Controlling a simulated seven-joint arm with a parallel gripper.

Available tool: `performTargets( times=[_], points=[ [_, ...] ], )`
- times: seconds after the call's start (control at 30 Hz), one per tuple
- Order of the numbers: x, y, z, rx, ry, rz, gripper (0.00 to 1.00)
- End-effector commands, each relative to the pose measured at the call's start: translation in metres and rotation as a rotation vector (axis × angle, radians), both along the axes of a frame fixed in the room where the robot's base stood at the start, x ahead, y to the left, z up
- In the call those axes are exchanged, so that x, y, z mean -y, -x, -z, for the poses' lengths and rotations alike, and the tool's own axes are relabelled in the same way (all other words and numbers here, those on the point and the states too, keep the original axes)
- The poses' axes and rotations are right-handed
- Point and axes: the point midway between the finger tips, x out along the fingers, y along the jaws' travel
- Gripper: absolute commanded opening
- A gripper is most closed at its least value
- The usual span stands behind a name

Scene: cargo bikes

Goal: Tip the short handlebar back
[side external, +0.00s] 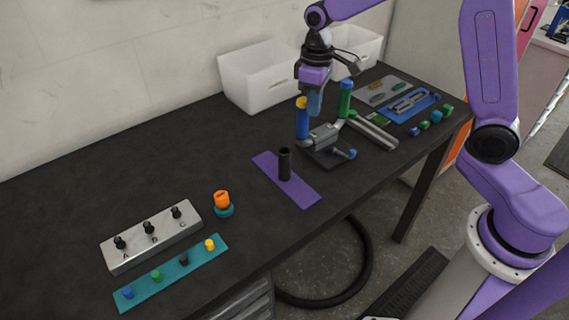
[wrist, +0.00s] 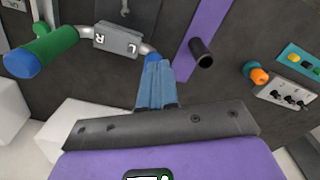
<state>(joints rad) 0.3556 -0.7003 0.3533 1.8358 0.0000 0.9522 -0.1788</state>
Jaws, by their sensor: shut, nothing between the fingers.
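One handlebar shows, in a grey clamp (side external: 324,134) on a dark base plate on the bench. Its two grips stand up from the clamp: a blue grip with a yellow end (side external: 302,119) and a green grip with a blue end (side external: 345,98). In the wrist view the green grip (wrist: 45,50) lies at the left, and the clamp (wrist: 118,39) bears the letters R and L. My gripper (side external: 314,112) is shut and empty, pointing down between the two grips in the side view. In the wrist view its blue fingertips (wrist: 158,62) hide most of the blue grip. Contact cannot be told.
A purple mat (side external: 300,192) with a black upright tube (side external: 285,163) lies left of the base plate. White bins (side external: 258,77) stand behind. A blue tray (side external: 413,107) and small coloured parts lie at right. A lettered knob block (side external: 150,237) stands front left.

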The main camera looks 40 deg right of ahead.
Motion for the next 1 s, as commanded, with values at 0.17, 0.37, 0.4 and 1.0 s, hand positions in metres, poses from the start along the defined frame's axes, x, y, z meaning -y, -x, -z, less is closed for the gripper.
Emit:
performTargets(
  times=[0.17, 0.37, 0.4, 1.0],
  points=[
    [0.000, 0.000, 0.010, -0.003, 0.001, 0.000, 0.00],
    [0.000, 0.000, 0.020, -0.002, 0.001, 0.000, 0.00],
    [0.000, 0.000, 0.022, -0.002, 0.001, 0.000, 0.00],
    [0.000, -0.001, 0.039, 0.000, 0.000, 0.000, 0.00]
  ],
)
